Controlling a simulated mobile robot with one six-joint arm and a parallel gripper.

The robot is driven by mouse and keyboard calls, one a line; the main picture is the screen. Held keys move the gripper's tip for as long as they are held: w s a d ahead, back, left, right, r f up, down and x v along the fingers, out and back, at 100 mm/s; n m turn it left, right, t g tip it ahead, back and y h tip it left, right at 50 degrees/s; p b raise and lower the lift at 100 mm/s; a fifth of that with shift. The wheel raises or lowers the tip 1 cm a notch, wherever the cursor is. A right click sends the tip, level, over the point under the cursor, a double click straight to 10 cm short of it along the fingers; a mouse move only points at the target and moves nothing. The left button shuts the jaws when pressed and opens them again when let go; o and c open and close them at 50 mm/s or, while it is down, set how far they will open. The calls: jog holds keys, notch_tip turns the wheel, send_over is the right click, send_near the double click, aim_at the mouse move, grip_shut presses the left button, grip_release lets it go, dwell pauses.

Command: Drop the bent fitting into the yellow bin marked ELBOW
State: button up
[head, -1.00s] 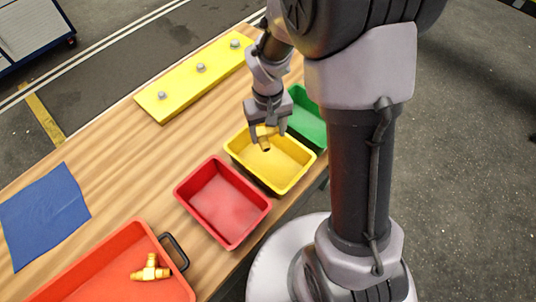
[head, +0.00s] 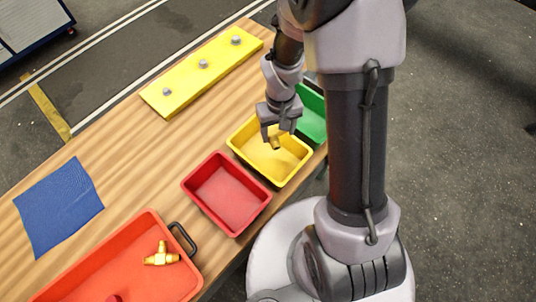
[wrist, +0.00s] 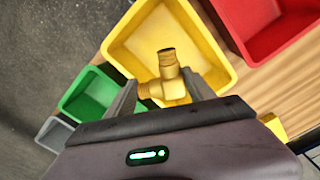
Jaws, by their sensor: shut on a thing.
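My gripper (head: 279,128) is shut on a brass bent fitting (wrist: 168,82), with its threaded ends showing between the fingers in the wrist view. In the head view the bent fitting (head: 275,142) hangs over the yellow bin (head: 240,153), apart from its floor as far as I can tell. The yellow bin (wrist: 122,52) also lies behind the fitting in the wrist view, and its inside looks empty. I see no readable marking on it.
A red bin (head: 225,190) and a green bin (head: 312,115) flank the yellow bin. An orange tray (head: 100,275) with a handle holds a brass tee fitting (head: 161,255) and a small red item. A yellow board (head: 185,80) with knobs and a blue cloth (head: 58,207) lie on the wooden table.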

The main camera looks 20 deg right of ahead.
jog(key=o, duration=1.7)
jog(key=shift+r, duration=0.15)
jog(key=shift+c, duration=0.2)
notch_tip(320, 180, up, 17)
jog(key=p, duration=0.4)
jog(key=shift+r, duration=0.2)
jog(key=shift+f, duration=0.1)
jog(key=s+a+f+m+t+y+b, duration=0.1)
jog(key=s+a+f+m+t+b, duration=0.1)
jog(key=s+b, duration=0.5)
jog(key=s+a+f+m+t+y+b, duration=0.1)
jog(key=s+b, duration=0.5)
jog(key=b, duration=0.7)
jog(key=a+f+m+t, duration=0.1)
jog(key=a+f+t, duration=0.1)
jog(key=a+f, duration=0.1)
jog(key=shift+s+a+f+t, duration=0.35)
jog(key=shift+s+f+t, duration=0.05)
